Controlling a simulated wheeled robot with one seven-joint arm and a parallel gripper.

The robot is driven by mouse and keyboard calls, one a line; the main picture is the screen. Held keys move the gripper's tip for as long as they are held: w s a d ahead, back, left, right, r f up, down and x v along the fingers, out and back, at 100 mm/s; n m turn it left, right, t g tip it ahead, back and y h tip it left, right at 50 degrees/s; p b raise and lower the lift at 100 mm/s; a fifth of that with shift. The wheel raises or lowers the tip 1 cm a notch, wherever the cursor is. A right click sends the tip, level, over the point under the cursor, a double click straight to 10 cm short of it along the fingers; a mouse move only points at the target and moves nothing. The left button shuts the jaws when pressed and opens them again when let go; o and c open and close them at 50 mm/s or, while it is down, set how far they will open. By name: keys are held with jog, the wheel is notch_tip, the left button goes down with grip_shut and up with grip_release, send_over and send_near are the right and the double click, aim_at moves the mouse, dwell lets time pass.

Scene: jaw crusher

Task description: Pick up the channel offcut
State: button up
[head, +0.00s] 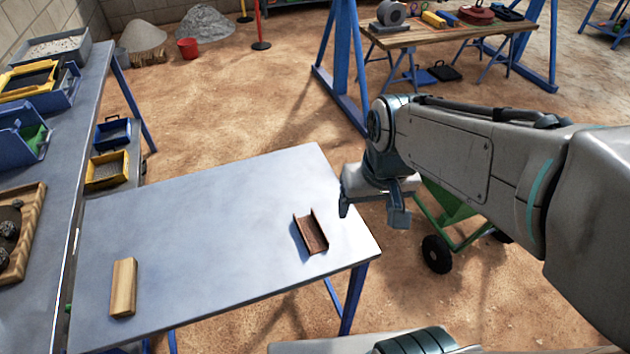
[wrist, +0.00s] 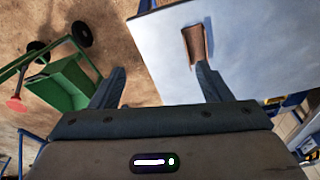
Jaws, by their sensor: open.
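The channel offcut (head: 311,233) is a short rusty brown U-shaped piece lying on the grey-blue table (head: 215,230), near its right end. It also shows in the wrist view (wrist: 194,45), beyond the tip of my gripper's right finger. My gripper (head: 372,208) is open and empty. It is beside the table's right edge, to the right of the offcut and apart from it. In the wrist view my gripper (wrist: 160,85) has its fingers wide apart, with the table's edge and the floor showing between them.
A wooden block (head: 123,287) lies at the table's left end. A green wheeled cart (head: 452,212) stands on the floor behind my gripper. A long bench (head: 62,200) with trays runs along the left. The middle of the table is clear.

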jog(key=w+a+f+n+g, duration=0.2)
jog(key=w+a+f+n, duration=0.15)
jog(key=w+a, duration=0.45)
send_over(311, 233)
jog(key=shift+m, duration=0.45)
jog(key=f, duration=0.8)
jog(key=shift+s+d+f, duration=0.25)
jog(key=shift+f, duration=0.15)
jog(key=shift+w+a+f, duration=0.1)
jog(key=shift+a+f, duration=0.05)
jog(key=shift+f, duration=1.25)
jog(key=shift+w+a+f, duration=0.1)
jog(key=shift+a+f, duration=0.05)
jog(key=shift+f, duration=1.25)
jog(key=c, duration=1.3)
